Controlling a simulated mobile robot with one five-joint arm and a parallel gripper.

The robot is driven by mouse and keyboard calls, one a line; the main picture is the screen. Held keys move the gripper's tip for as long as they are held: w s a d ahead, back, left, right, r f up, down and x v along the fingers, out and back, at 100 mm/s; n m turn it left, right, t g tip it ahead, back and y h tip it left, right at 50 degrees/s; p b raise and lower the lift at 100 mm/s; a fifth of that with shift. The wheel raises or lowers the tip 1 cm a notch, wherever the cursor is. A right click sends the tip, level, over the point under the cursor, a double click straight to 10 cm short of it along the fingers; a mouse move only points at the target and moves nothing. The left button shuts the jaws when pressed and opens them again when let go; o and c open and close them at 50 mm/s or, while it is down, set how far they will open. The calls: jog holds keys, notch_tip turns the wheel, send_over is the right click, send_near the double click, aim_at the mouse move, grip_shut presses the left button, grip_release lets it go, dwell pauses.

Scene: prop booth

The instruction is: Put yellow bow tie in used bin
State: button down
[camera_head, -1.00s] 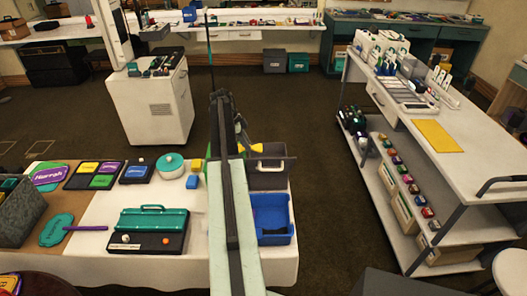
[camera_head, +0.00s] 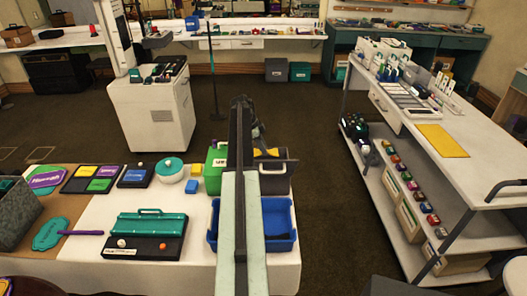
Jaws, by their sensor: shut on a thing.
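The yellow bow tie (camera_head: 266,152) shows as a small yellow patch just right of my arm, at the far end of the table. My gripper (camera_head: 257,146) is shut on it and holds it at or above the dark grey bin (camera_head: 276,184); I cannot tell the height. My arm hides much of the gripper and the bow tie's left part. The green bin (camera_head: 216,163) stands left of my arm, with a white label reading "US" before the arm cuts it off.
A blue tray (camera_head: 284,239) lies in front of the bins, partly behind my arm. A yellow block, a blue block (camera_head: 191,187) and a round teal pot (camera_head: 170,170) stand left of the green bin. A white shelved cart (camera_head: 481,185) stands at right, across open floor.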

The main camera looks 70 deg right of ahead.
jog(key=shift+f+b, duration=0.6)
jog(key=c, duration=1.5)
grip_release()
jog(key=shift+r, duration=0.1)
jog(key=shift+r+p, duration=0.25)
jog(key=shift+p, duration=0.1)
jog(key=p+v, duration=1.1)
jog(key=v, duration=0.1)
jog(key=shift+r+p, duration=0.25)
jog(key=shift+p, duration=0.05)
